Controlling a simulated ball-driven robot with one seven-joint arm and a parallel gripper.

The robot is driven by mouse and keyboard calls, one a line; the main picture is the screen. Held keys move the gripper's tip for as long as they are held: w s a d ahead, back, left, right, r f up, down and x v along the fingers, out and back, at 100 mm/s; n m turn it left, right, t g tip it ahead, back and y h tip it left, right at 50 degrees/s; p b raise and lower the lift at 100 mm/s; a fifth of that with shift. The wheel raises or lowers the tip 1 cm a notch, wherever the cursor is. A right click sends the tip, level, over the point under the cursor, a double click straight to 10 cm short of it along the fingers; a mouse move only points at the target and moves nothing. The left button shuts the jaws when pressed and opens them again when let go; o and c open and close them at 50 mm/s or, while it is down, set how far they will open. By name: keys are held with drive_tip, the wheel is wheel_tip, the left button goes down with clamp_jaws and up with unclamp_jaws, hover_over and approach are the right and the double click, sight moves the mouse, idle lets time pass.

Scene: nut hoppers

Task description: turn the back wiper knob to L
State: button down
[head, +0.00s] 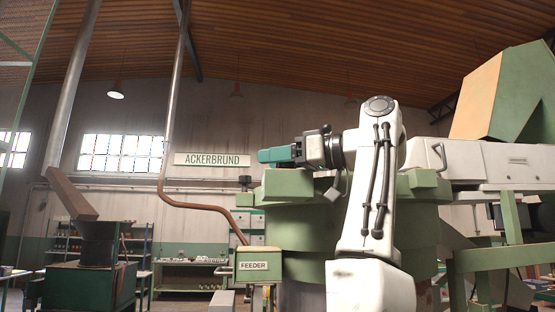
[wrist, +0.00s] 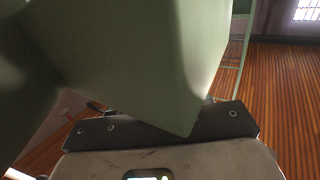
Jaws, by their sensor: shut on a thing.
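My gripper (head: 276,155) is at the upper middle of the head view, pointing left with its teal jaws, just above a green ledge of the big round green hopper (head: 312,228). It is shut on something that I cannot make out. In the wrist view, the dark gripper body (wrist: 225,122) lies along the bottom, and a large pale green block (wrist: 125,55) fills the middle and hides the fingertips. I cannot make out the back wiper knob or its L mark in either view.
A box labelled FEEDER (head: 257,265) with a brown pipe (head: 205,207) stands left of the hopper. A white housing (head: 480,163) and a green frame (head: 505,258) are at the right. A workbench (head: 188,272) and dark green machine (head: 90,285) stand farther left.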

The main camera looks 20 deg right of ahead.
drive_tip(key=shift+r, duration=0.1)
idle(0.3)
drive_tip(key=c, duration=0.6)
unclamp_jaws()
drive_tip(key=shift+d, duration=0.1)
drive_tip(key=shift+b+v, duration=2.05)
drive_tip(key=shift+v, duration=3.3)
drive_tip(key=shift+d, duration=0.1)
